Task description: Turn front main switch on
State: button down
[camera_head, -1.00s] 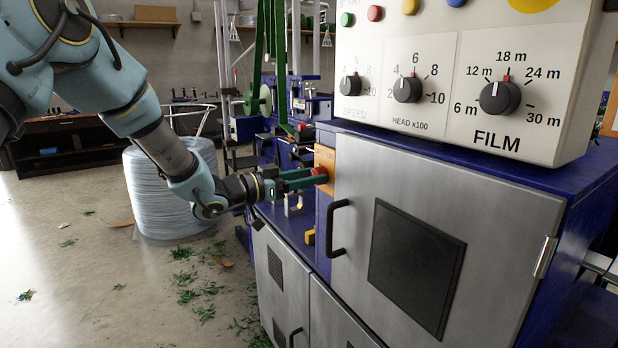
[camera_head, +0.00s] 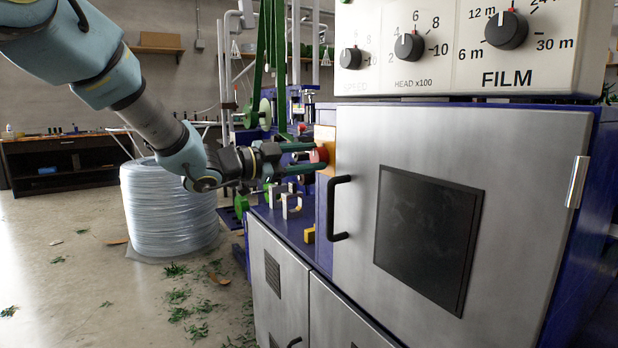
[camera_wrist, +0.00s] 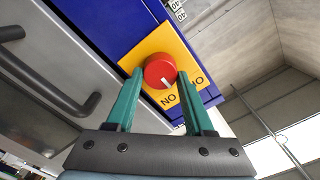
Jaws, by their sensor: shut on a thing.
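The front main switch is a round red knob (camera_wrist: 160,71) on a yellow-orange plate (camera_wrist: 181,45) fixed to the blue machine side. In the wrist view, a white mark shows on the knob's lower edge, and black lettering is partly visible on the plate below it. My gripper (camera_wrist: 157,78) has green fingers, one on each side of the knob, shut on it. In the head view, my gripper (camera_head: 315,157) reaches the red knob (camera_head: 320,154) from the left, one finger above the other. The full lettering is hidden.
A black door handle (camera_head: 337,208) on the grey cabinet door (camera_head: 355,150) is close to the right of the switch. Dials sit on the white panel (camera_head: 450,70) above. A wire coil (camera_head: 168,215) stands on the floor behind my arm. Floor at left is mostly clear.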

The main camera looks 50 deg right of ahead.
jog(key=m+b, duration=0.2)
jog(key=b, duration=0.1)
jog(key=f+m+b, duration=0.1)
jog(key=m+b, duration=0.2)
jog(key=b, duration=0.1)
jog(key=shift+m, duration=0.3)
jog(key=m+b, duration=0.1)
jog(key=b, duration=0.1)
jog(key=m+b, duration=0.2)
jog(key=shift+r+m, duration=0.2)
jog(key=shift+m, duration=0.1)
jog(key=shift+r, duration=0.1)
jog(key=shift+c, duration=1.4)
grip_release()
jog(key=v, duration=1)
jog(key=shift+a, duration=0.4)
jog(key=shift+w, duration=0.1)
